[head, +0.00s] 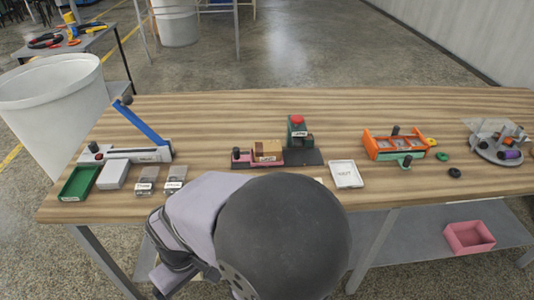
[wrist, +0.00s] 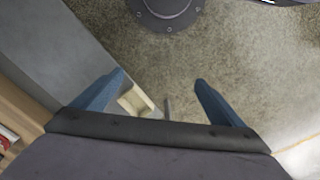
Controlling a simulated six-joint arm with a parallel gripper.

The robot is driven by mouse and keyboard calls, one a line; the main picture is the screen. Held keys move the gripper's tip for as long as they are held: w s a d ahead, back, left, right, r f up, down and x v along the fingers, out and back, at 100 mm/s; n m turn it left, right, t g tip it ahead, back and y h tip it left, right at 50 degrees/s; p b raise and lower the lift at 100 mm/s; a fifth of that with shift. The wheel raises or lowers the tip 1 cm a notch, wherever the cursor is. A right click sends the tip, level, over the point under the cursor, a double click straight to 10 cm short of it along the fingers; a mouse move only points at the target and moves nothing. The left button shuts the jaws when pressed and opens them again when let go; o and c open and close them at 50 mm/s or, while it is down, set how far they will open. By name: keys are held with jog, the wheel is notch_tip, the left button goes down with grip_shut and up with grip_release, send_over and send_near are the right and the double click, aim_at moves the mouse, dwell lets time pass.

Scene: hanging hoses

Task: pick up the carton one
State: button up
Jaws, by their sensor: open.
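A brown, carton-like box (head: 268,150) with a pale label sits on a pink base on the wooden table, near the middle of the head view. I cannot tell for sure that it is the carton meant. My gripper (wrist: 160,78) shows in the wrist view, with its two blue fingers wide apart and nothing held. In the head view my dark, round arm part stands at the front table edge and hides the gripper. A small beige, hollow-looking piece (wrist: 136,101) shows beside the left finger in the wrist view; what it is I cannot tell.
The wooden table (head: 230,108) has clear room along its back. A green tray (head: 79,183), a white labelled tray (head: 346,174), an orange fixture (head: 393,143) and a green-and-red machine (head: 298,131) stand on it. A pink bin (head: 469,237) sits on the lower shelf.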

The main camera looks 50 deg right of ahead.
aim_at(267, 149)
jog(key=w+r+m+t+y+p, duration=0.1)
jog(key=w+r+m+t+p, duration=0.25)
jog(key=w+r, duration=0.35)
jog(key=w+d+m+t+h, duration=0.1)
jog(key=w+d, duration=0.1)
jog(key=d, duration=0.4)
jog(key=w+d+r+m+t+h, duration=0.1)
jog(key=w+d+m+h, duration=0.1)
jog(key=d, duration=0.5)
jog(key=w+d+m+t+h+b, duration=0.1)
jog(key=w+d+m+t+h, duration=0.1)
jog(key=d, duration=0.4)
jog(key=shift+w+d+r+m, duration=0.15)
jog(key=shift+w+r+m, duration=0.2)
jog(key=shift+w, duration=0.4)
jog(key=s+d+h+b, duration=0.1)
jog(key=d, duration=0.4)
jog(key=s+d+t+h+b, duration=0.1)
jog(key=d+h, duration=0.1)
jog(key=d, duration=0.4)
jog(key=s+d+t+h+b, duration=0.1)
jog(key=d+h, duration=0.1)
jog(key=d, duration=0.4)
jog(key=shift+s+r, duration=0.35)
jog(key=shift+s+d+r+h, duration=0.2)
jog(key=shift+d+h, duration=0.1)
jog(key=shift+d, duration=0.15)
jog(key=shift+x, duration=3.4)
